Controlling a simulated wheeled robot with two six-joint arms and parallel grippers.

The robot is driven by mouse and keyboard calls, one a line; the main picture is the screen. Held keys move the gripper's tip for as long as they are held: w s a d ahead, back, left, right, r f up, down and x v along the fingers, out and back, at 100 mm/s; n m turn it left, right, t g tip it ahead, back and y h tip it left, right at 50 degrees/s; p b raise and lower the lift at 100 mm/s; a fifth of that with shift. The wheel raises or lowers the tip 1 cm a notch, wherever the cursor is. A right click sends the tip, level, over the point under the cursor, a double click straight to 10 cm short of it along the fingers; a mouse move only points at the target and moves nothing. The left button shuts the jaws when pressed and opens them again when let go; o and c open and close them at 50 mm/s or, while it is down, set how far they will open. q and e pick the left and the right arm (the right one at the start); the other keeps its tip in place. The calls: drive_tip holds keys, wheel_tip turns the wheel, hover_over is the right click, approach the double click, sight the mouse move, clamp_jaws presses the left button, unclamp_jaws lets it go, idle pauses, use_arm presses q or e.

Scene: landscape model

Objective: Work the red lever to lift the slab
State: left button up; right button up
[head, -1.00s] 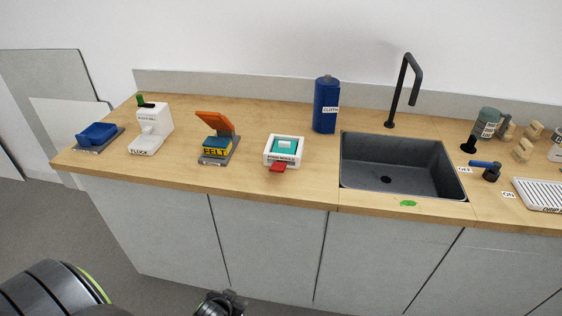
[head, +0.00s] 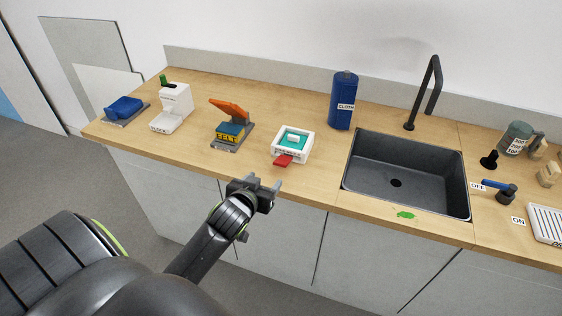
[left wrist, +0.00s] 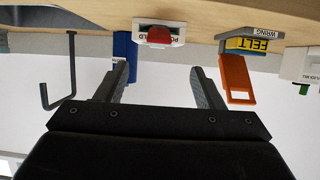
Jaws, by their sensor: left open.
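The white box (head: 303,149) with a teal slab (head: 293,139) inside stands on the wooden counter, left of the sink. Its red lever (head: 283,160) sticks out at the front, toward me. In the left wrist view, which is upside down, the red lever (left wrist: 159,36) shows against the white box (left wrist: 178,30). My left gripper (head: 264,181) is open and empty, in front of the counter edge and a little below and left of the lever in the head view. The open fingers (left wrist: 165,72) are apart from the lever. My right gripper is not in view.
An orange-handled device (head: 230,108) labelled FELT, a white device (head: 173,104) and a blue piece (head: 124,107) stand to the left. A blue CLOTH cylinder (head: 343,102) stands behind. The sink (head: 430,193) and black tap (head: 432,85) are right. Counter between devices is clear.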

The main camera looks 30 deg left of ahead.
sight(281, 174)
use_arm(q)
drive_tip(key=p+x, duration=0.1)
drive_tip(key=x, duration=1.4)
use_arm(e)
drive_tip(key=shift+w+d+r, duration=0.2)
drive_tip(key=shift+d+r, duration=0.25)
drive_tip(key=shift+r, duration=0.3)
use_arm(q)
drive_tip(key=shift+c, duration=0.3)
clamp_jaws()
drive_tip(key=shift+s+f+b, duration=0.1)
drive_tip(key=shift+f+b, duration=0.15)
drive_tip(key=shift+b, duration=0.15)
drive_tip(key=t+b, duration=0.1)
drive_tip(key=b, duration=0.4)
drive_tip(key=f+t+b, duration=0.1)
drive_tip(key=t+b, duration=0.1)
drive_tip(key=b, duration=0.3)
drive_tip(key=shift+s+f+y+b, duration=0.15)
drive_tip(key=shift+f+y+b, duration=0.15)
drive_tip(key=shift+y+b, duration=0.1)
drive_tip(key=shift+r+b, duration=0.1)
drive_tip(key=shift+b, duration=0.5)
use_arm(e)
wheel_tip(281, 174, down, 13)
use_arm(q)
drive_tip(key=shift+d, duration=0.1)
